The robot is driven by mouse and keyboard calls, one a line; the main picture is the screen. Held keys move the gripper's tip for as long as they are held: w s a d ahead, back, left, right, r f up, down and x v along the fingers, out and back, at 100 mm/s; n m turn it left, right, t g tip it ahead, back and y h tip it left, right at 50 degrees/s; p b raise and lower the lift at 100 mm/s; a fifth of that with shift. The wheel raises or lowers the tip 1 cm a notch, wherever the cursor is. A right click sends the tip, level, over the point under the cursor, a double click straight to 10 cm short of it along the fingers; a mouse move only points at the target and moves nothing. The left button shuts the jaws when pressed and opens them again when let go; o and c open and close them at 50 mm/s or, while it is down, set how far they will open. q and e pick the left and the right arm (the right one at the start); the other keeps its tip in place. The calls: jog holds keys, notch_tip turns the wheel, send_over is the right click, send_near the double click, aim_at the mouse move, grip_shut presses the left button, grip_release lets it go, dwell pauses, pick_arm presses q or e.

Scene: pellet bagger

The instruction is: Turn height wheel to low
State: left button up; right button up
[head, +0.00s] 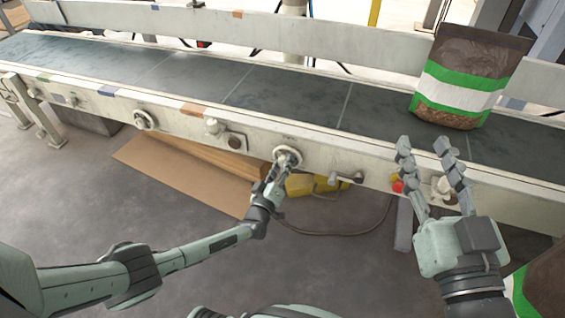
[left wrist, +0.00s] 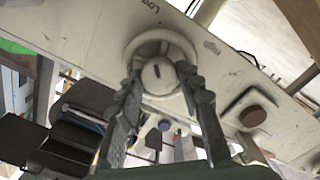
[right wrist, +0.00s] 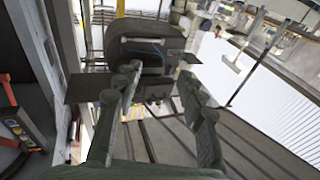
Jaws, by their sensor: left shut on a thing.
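The height wheel (head: 288,154) is a pale round handwheel on the front rail of the conveyor. In the left wrist view the wheel (left wrist: 138,45) shows a round hub with a dark mark, and the word "LOW" is printed on the panel beside its rim. My left gripper (head: 283,166) is at the wheel, its fingers shut on the hub from both sides; the fingers (left wrist: 161,74) cover part of the rim. My right gripper (head: 423,147) is open and empty, raised in front of the rail's right part.
A second handwheel (head: 145,119) and a brown button (head: 234,142) are left along the rail. A lever (head: 346,178) and a red button (head: 398,186) are to the right. A brown, green and white bag (head: 466,78) stands on the belt (head: 290,92). Cardboard (head: 180,168) lies below.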

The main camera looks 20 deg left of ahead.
pick_arm(q)
jog(key=shift+m+p, duration=0.4)
jog(key=shift+m, duration=1)
pick_arm(e)
jog(key=shift+w+d+f+g+h, duration=0.1)
jog(key=shift+d+f+g+h, duration=0.25)
jog(key=shift+f, duration=0.45)
jog(key=shift+w+d+f+g+h, duration=0.15)
jog(key=shift+d+f+g+h, duration=0.25)
jog(key=shift+f, duration=0.4)
jog(key=shift+w+d+f+g+h, duration=0.1)
jog(key=shift+d+f+g+h, duration=0.1)
jog(key=shift+f+g, duration=0.45)
jog(key=shift+f, duration=0.2)
pick_arm(q)
jog(key=o, duration=1.2)
jog(key=shift+c, duration=0.2)
jog(key=shift+s, duration=0.1)
jog(key=s, duration=0.7)
jog(key=shift+s+a, duration=0.15)
jog(key=shift+s, duration=0.05)
